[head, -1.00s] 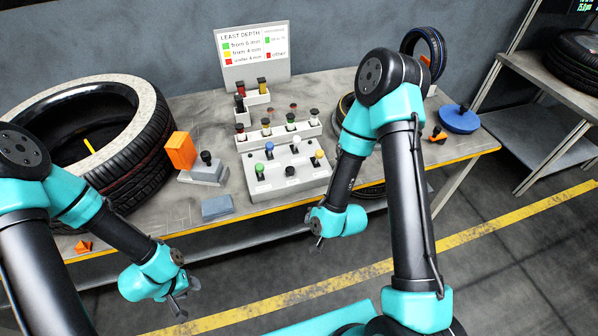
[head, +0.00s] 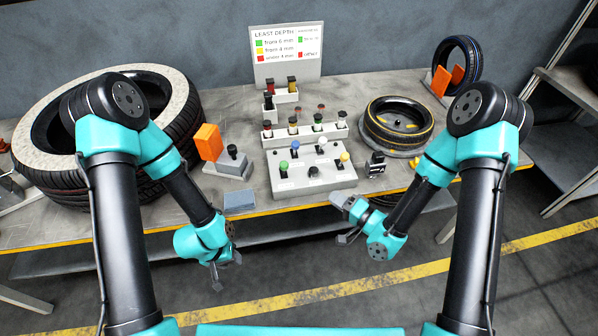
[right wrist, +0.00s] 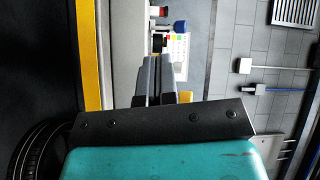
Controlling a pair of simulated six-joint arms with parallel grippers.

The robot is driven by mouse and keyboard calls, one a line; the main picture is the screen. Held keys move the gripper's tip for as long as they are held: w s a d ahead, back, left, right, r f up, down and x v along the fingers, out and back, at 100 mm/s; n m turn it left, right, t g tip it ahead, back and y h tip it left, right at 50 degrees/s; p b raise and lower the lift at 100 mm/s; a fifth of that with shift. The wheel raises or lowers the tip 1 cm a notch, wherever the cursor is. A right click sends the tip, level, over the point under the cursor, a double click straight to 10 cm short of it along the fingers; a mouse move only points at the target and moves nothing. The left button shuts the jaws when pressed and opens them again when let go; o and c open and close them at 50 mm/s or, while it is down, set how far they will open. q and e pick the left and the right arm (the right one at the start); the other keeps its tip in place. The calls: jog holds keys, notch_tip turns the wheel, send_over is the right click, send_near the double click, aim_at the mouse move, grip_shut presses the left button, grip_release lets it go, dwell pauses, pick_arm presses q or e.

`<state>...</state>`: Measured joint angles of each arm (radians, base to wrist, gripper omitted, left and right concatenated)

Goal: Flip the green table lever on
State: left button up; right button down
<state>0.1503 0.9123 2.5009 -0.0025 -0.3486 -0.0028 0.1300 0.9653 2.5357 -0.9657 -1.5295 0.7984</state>
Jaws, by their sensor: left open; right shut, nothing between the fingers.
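The green lever (head: 283,166) stands at the front left of a grey switch panel (head: 318,184) on the table. My left gripper (head: 227,270) is open and empty, in front of the table edge and below left of the panel. Neither gripper touches the green lever. Its exact tilt is too small to tell.
A large tyre (head: 188,120) lies at left; a smaller tyre (head: 375,135) lies right of the panel.

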jog(key=r+y, duration=0.1)
jog(key=s+a+r+y, duration=0.1)
jog(key=shift+s+r+n+g+y, duration=0.2)
jog(key=shift+n+g+y, duration=0.1)
jog(key=shift+n+y, duration=0.1)
